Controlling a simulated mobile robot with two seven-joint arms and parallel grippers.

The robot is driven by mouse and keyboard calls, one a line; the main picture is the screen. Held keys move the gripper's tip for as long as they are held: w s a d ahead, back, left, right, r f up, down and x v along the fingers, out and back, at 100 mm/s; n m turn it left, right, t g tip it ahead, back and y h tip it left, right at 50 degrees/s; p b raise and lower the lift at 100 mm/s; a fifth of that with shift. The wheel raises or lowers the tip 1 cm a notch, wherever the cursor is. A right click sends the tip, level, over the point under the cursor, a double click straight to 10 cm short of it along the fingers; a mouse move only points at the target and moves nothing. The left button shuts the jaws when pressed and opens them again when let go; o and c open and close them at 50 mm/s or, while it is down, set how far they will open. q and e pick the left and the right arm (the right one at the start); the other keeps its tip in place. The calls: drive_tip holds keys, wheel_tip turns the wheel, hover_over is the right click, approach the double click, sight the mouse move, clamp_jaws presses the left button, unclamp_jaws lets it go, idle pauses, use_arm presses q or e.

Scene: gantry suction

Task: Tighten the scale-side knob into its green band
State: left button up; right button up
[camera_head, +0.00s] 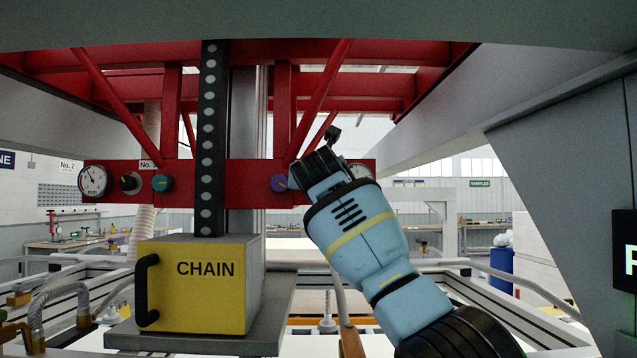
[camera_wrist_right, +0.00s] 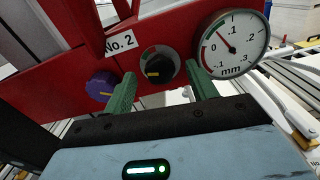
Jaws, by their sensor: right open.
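The black scale-side knob (camera_wrist_right: 157,67) with a yellow pointer mark sits on the red beam beside the dial gauge (camera_wrist_right: 233,46) in the right wrist view. Its pointer mark is toward the lower left; a coloured arc shows around it, too small to read surely. The gauge needle points up and left, between 0 and .1 mm. My right gripper (camera_wrist_right: 161,88) is open, one green finger each side of the knob; I cannot tell whether they touch it. In the head view my right wrist hides this knob and part of the gauge (camera_head: 361,171). My left gripper is not in view.
A purple knob (camera_wrist_right: 101,86) sits left of my fingers, close by; it also shows in the head view (camera_head: 279,183). A second gauge (camera_head: 94,180), black knob (camera_head: 130,183) and teal knob (camera_head: 162,183) are at the left. The yellow CHAIN box (camera_head: 195,290) stands below the beam.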

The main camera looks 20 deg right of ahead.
drive_tip(key=shift+w, duration=0.25)
drive_tip(key=c, duration=1)
drive_tip(key=m, duration=0.5)
drive_tip(key=o, duration=1)
drive_tip(key=shift+s, duration=0.1)
drive_tip(key=v, duration=0.7)
drive_tip(key=shift+s, duration=0.3)
